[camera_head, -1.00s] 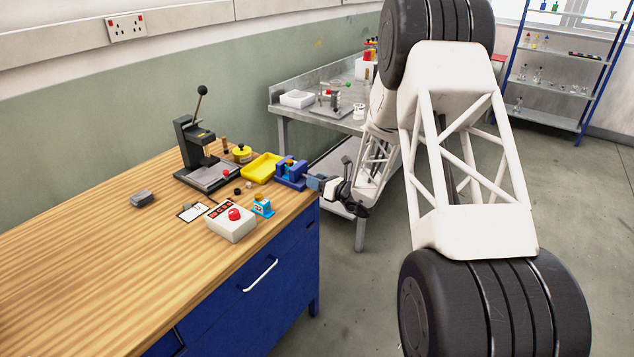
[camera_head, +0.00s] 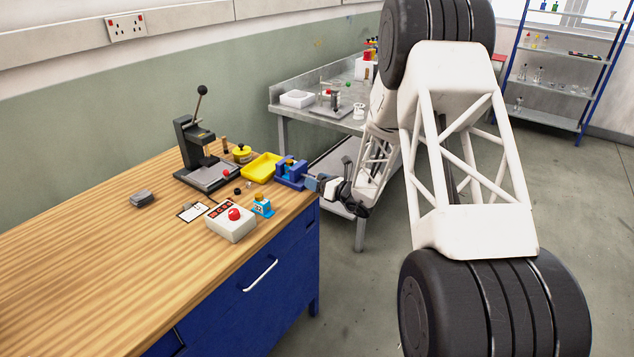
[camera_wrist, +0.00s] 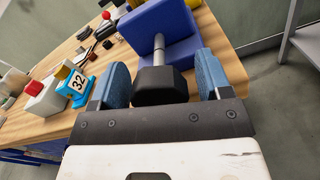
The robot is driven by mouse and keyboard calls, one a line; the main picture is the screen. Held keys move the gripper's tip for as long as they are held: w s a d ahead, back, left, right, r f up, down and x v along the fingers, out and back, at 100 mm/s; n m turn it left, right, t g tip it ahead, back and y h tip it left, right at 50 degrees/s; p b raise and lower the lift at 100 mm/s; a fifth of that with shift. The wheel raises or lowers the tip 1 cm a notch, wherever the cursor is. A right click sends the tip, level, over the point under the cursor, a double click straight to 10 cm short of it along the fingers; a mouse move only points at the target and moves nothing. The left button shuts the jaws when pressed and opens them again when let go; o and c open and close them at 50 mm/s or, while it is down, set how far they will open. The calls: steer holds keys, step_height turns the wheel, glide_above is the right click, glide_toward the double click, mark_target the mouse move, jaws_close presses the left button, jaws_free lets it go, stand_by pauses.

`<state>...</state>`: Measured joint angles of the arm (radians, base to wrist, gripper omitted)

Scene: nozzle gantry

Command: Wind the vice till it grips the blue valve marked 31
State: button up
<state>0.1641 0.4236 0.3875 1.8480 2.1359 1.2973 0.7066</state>
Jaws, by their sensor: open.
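The blue vice (camera_head: 291,178) stands at the right end of the wooden bench. In the wrist view the vice's blue body (camera_wrist: 160,25) is ahead of me, with a metal screw shaft ending in a black faceted knob (camera_wrist: 160,87). My gripper (camera_wrist: 163,68) is open, with one blue finger on each side of the knob and gaps showing. A small blue part with a brass-coloured top (camera_head: 288,163) sits between the vice jaws. Its number cannot be read, and I cannot tell if the jaws touch it. A blue valve marked 32 (camera_wrist: 77,86) stands on the bench to the left.
A control box with a red button (camera_head: 231,222) stands near the bench's front edge. A yellow tray (camera_head: 261,168) and a black lever press (camera_head: 196,150) are behind. The left of the bench is mostly clear. A metal table (camera_head: 330,110) stands beyond.

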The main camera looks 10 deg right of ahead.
steer(key=v, duration=0.7)
steer(key=shift+s+d, duration=0.3)
steer(key=shift+c, duration=0.3)
steer(key=c, duration=0.4)
steer(key=w+d+r+n+g+h, duration=0.25)
steer(key=n+g+h, duration=0.75)
steer(key=n, duration=0.8)
steer(key=w+a+r+n+g+h, duration=0.1)
steer(key=a+r, duration=0.1)
steer(key=w+a+r+n+g+h, duration=0.1)
steer(key=a+r, duration=0.1)
steer(key=w+a+r+n+g+h, duration=0.1)
steer(key=a+r, duration=0.1)
steer(key=shift+r+n, duration=0.1)
steer(key=shift+n, duration=0.2)
